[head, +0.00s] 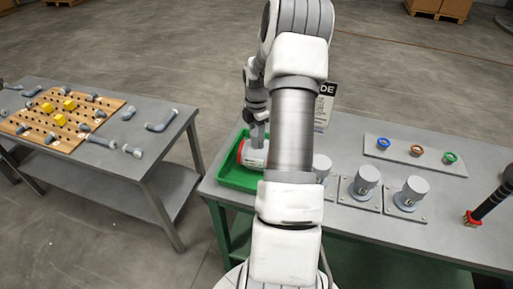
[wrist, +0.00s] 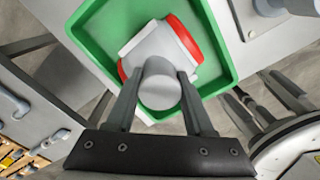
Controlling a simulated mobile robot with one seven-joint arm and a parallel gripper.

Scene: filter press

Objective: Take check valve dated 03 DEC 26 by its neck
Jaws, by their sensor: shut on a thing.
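A check valve (head: 255,157) with a pale grey-white body and red ends lies in the green tray (head: 231,180) at the left end of the right-hand bench. In the wrist view its body (wrist: 168,42) and red rim show, and its grey round neck (wrist: 160,85) points toward the camera. My gripper (wrist: 158,78) has one finger on each side of the neck and is shut on it. In the head view my gripper (head: 258,138) is over the tray, partly hidden by my arm. I cannot read a date on the valve.
Grey capped fittings (head: 364,182) stand on plates right of the tray. A plate with blue, brown and green rings (head: 415,151) lies behind them. A black-handled tool (head: 493,203) is at far right. The left table holds a pegboard (head: 60,112) and pipe pieces.

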